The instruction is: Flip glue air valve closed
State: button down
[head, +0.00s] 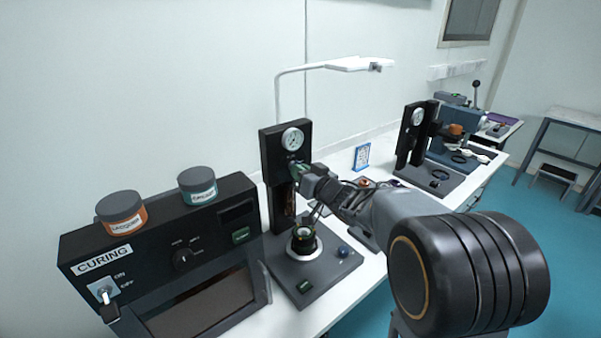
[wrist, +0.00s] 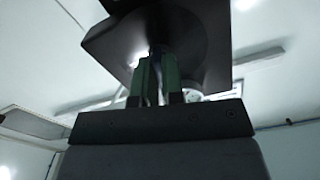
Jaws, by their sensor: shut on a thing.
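The glue station is a black column (head: 272,150) with a round white gauge (head: 292,138) on a dark base. My gripper (head: 296,170) is against the front of the column, just below the gauge. In the wrist view its two green fingers (wrist: 157,82) are close together and reach up to a dark part of the station (wrist: 190,30). A narrow dark piece shows between the fingers, which I take to be the air valve's handle. The gripper is shut on it. The fingers and wrist hide most of the valve, so its angle cannot be told.
A round holder (head: 304,243) stands on the station's base below my gripper. The curing box (head: 160,255) with lacquer (head: 121,213) and green-labelled (head: 198,186) jars is at left. A white lamp (head: 345,64) arches behind. A second gauge station (head: 416,130) stands further right.

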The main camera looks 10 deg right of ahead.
jog(key=n+b, duration=0.2)
jog(key=n, duration=0.1)
jog(key=c, duration=1.2)
grip_release()
jog(key=shift+c, duration=0.2)
jog(key=v, duration=1.3)
jog(key=shift+s+d+b, duration=0.25)
jog(key=shift+s+b, duration=0.1)
